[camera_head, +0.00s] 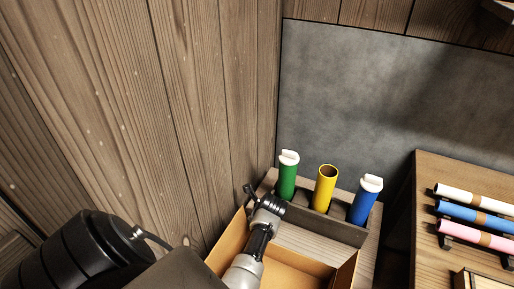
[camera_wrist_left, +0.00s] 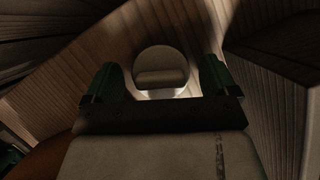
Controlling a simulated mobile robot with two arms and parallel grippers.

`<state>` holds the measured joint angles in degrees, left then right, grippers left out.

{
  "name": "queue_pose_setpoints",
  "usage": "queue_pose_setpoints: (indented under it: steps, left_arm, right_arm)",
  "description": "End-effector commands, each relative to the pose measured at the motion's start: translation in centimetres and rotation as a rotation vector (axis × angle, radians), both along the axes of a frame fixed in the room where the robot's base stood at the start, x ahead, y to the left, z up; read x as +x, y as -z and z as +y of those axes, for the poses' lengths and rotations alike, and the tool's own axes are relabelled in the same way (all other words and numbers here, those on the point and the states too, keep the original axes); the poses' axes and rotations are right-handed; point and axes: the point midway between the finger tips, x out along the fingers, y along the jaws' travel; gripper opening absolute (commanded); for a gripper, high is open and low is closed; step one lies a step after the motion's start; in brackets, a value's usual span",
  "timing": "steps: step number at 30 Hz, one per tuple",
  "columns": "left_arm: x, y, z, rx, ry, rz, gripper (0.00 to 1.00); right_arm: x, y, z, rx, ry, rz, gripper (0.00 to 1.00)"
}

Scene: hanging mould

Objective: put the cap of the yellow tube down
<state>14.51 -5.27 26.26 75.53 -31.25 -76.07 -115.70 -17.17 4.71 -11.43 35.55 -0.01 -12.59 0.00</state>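The yellow tube (camera_head: 325,188) stands upright in a dark rack, its top open and bare. A pale round cap (camera_wrist_left: 160,62) with a raised bar shows in the left wrist view, between the fingers of my left gripper (camera_wrist_left: 165,82). A narrow gap shows on each side of the cap, so the fingers look open around it. What the cap rests on is unclear. In the head view my left gripper (camera_head: 251,192) is by the wooden wall, left of the rack, and hides the cap. My right gripper is not in view.
A green tube (camera_head: 287,181) and a blue tube (camera_head: 363,205), both with white caps, flank the yellow one. An open cardboard box (camera_head: 347,272) lies in front of the rack. White, blue and pink rolls (camera_head: 474,216) lie on a wooden table at right.

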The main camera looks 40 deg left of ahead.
Motion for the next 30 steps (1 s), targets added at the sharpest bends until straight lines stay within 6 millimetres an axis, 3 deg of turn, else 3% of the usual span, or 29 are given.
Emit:
queue_pose_setpoints:
  steps: [9,24,30]
  left_arm:
    - [0.0,-0.4,-0.1,-0.001,-0.002,-0.003,0.87]
    - [-0.3,-9.4,-3.7,0.001,0.0,-0.002,0.87]
    - [-0.4,-11.2,-4.5,0.001,-0.001,0.0,0.87]
  right_arm:
    - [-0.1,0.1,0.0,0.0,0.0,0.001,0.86]
    - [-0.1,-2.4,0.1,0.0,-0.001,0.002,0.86]
    - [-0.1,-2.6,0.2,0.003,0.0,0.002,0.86]
